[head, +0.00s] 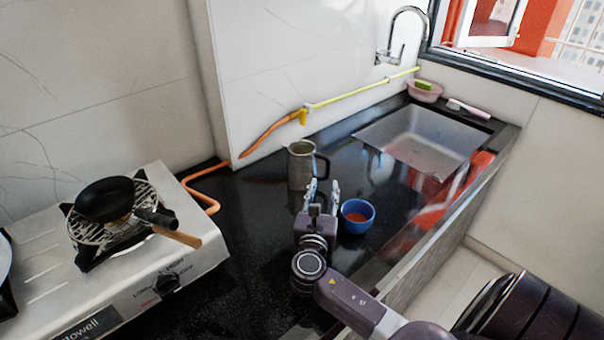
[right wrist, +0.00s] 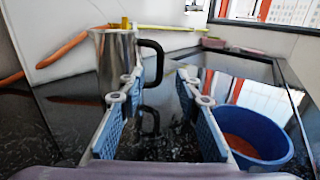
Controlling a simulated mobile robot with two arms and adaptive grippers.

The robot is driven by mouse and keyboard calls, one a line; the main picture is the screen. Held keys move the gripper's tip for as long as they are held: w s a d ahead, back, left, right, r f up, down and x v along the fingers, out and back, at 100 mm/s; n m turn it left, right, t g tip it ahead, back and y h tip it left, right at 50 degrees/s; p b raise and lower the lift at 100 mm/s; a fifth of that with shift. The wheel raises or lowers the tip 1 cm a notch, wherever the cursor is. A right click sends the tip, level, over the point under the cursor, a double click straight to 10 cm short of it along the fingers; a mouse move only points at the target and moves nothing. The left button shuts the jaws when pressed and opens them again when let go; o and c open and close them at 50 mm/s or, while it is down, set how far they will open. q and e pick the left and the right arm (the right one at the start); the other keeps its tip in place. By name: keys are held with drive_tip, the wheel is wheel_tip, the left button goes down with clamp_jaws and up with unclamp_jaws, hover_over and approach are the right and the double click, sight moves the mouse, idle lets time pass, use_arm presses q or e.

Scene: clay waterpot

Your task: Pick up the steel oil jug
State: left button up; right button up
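The steel oil jug (head: 300,166) stands upright on the black counter, with its dark handle on the right side. It also shows in the right wrist view (right wrist: 115,62), with the black handle (right wrist: 151,62) facing right. My right gripper (head: 322,190) is open and empty, just in front of the jug. In the right wrist view its fingers (right wrist: 158,85) are spread, with the handle beyond and between them, a little nearer the left finger. I see no contact with the jug. My left gripper is not in view.
A blue bowl (head: 368,223) with orange-red contents stands close to the right of my right gripper. A gas stove (head: 135,290) with a black pan (head: 104,199) is at left. An orange hose (head: 205,169) runs behind. The sink (head: 408,150) is at back right.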

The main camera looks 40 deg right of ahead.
sight(327, 168)
drive_tip(key=x, duration=0.8)
drive_tip(key=shift+p, duration=0.4)
drive_tip(key=shift+a, duration=0.1)
drive_tip(key=shift+s, duration=0.1)
drive_tip(key=shift+c, duration=0.2)
clamp_jaws()
drive_tip(key=shift+r, duration=0.1)
